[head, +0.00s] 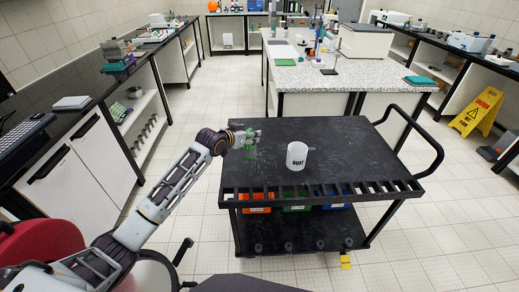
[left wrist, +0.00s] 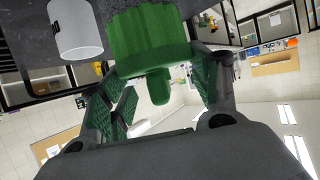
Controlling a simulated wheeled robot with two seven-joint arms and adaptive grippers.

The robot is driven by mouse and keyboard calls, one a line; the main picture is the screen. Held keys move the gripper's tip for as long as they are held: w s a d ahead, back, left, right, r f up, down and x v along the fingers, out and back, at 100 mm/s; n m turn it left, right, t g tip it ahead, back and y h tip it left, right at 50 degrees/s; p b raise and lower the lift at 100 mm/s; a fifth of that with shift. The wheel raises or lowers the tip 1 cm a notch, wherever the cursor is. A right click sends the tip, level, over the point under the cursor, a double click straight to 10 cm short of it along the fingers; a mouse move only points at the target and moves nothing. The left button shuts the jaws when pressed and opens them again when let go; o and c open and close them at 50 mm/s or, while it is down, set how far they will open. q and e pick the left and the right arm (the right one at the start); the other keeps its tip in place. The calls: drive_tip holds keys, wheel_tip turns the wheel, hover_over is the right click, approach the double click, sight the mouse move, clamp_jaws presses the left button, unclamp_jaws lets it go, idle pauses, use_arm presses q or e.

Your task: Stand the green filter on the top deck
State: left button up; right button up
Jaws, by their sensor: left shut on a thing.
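The green filter (left wrist: 150,35) is a ribbed cylinder with a narrower stub at one end, and it fills the top middle of the left wrist view. My left gripper (left wrist: 160,82) is shut on it, with a finger on each side of the stub end. In the head view the gripper (head: 250,137) is over the left part of the cart's black top deck (head: 350,150). The filter (head: 250,153) shows faintly below the fingers, seemingly upright. I cannot tell whether its base touches the deck. My right gripper is in neither view.
A white cup marked DUST (head: 297,155) stands on the deck, right of my left gripper. The deck's right half is clear. An orange bin (head: 256,205) and other coloured bins sit below the slotted front edge. A speckled bench (head: 340,78) is behind the cart.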

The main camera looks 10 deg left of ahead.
sight(248, 150)
use_arm(q)
drive_tip(key=shift+f, duration=2.5)
drive_tip(key=shift+f, duration=0.1)
drive_tip(key=shift+f, duration=1.8)
drive_tip(key=o, duration=1.7)
drive_tip(key=shift+f, duration=0.2)
drive_tip(key=shift+s+r, duration=0.1)
drive_tip(key=shift+r, duration=0.05)
drive_tip(key=shift+v, duration=5.95)
